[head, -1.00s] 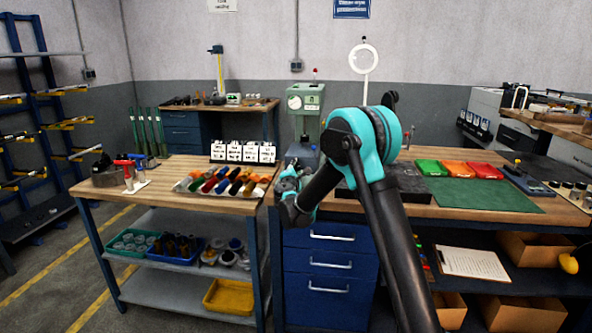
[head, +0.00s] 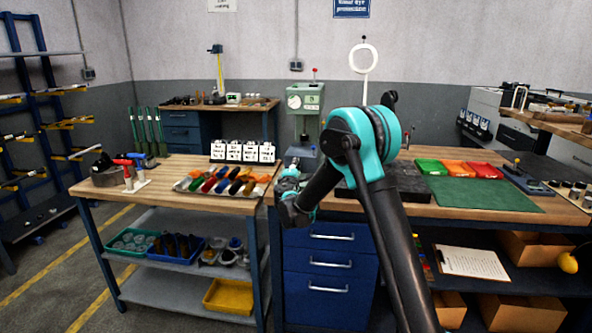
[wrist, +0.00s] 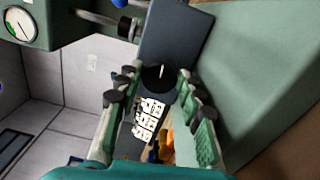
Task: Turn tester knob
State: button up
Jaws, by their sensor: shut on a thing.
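The tester is a pale green machine (head: 305,101) with a round gauge, on the bench behind my arm in the head view. Its gauge (wrist: 20,25) also shows at the upper left of the wrist view. The tester's black round knob (wrist: 158,79), with a short white pointer mark, sits in front of a dark plate. My gripper (wrist: 156,84) is shut on the knob, with a green-padded finger on either side of it. In the head view my arm hides the bench in front of the tester, and the knob cannot be made out.
Left of the arm, a wooden-topped cart (head: 160,190) carries a tray of coloured-handled tools and a row of white cards (head: 242,151). Right of it are a dark block, a green mat (head: 480,195) and coloured trays (head: 455,168). The mat is bare.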

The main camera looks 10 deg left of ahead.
jog(key=o, duration=1.1)
